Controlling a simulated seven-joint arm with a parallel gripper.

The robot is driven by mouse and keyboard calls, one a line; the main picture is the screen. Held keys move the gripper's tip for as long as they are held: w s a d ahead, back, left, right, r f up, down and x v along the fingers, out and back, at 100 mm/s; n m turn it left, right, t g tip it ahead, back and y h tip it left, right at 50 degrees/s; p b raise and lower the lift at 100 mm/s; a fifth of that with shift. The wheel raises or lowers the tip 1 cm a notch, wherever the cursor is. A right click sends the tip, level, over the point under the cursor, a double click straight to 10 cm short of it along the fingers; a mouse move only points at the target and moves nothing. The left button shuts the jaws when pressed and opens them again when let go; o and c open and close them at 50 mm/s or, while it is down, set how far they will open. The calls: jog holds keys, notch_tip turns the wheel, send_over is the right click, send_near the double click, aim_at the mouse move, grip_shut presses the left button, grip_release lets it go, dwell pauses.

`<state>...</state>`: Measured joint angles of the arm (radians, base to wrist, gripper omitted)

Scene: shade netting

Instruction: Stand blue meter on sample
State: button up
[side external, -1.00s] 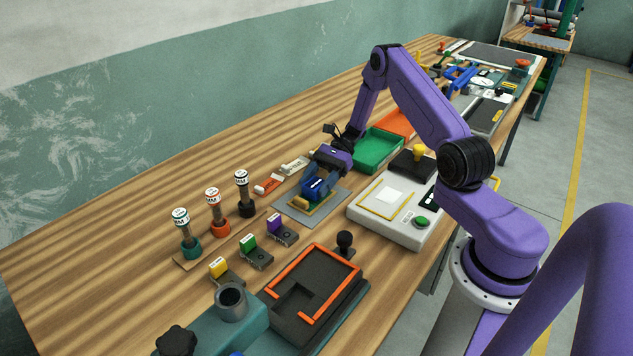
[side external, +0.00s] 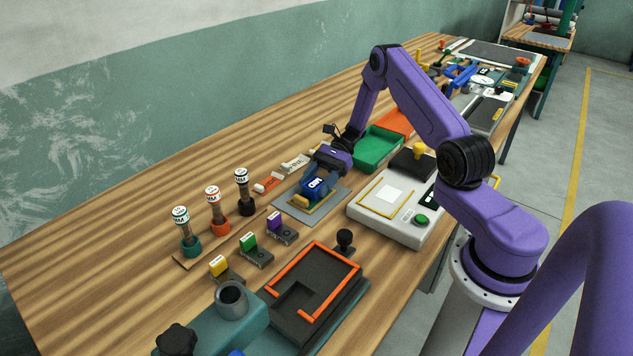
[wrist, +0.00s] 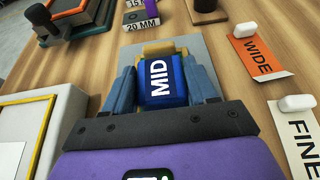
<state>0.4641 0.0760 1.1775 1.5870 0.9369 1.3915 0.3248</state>
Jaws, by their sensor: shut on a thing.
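The blue meter (side external: 318,187) carries a white label, which reads MID in the wrist view (wrist: 163,82). My gripper (side external: 322,178) is shut on it, with one finger on each side; the fingers also show in the wrist view (wrist: 161,90). The meter is over a flat grey plate (side external: 343,192), with its labelled face showing. A yellowish block (side external: 300,201) shows at its front end, also in the wrist view (wrist: 163,48). A yellow edging (side external: 326,208) lies on the plate. The sample cannot be made out clearly; the meter and gripper hide the plate's middle. I cannot tell whether the meter touches the plate.
A white device (side external: 392,228) with a green button stands right of the plate. Orange and white labelled cards (side external: 268,183) lie to its left. Small colour-tagged blocks (side external: 257,249) and a black knob (side external: 345,242) stand in front. A green tray (side external: 378,149) is behind.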

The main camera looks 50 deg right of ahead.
jog(key=o, duration=1.2)
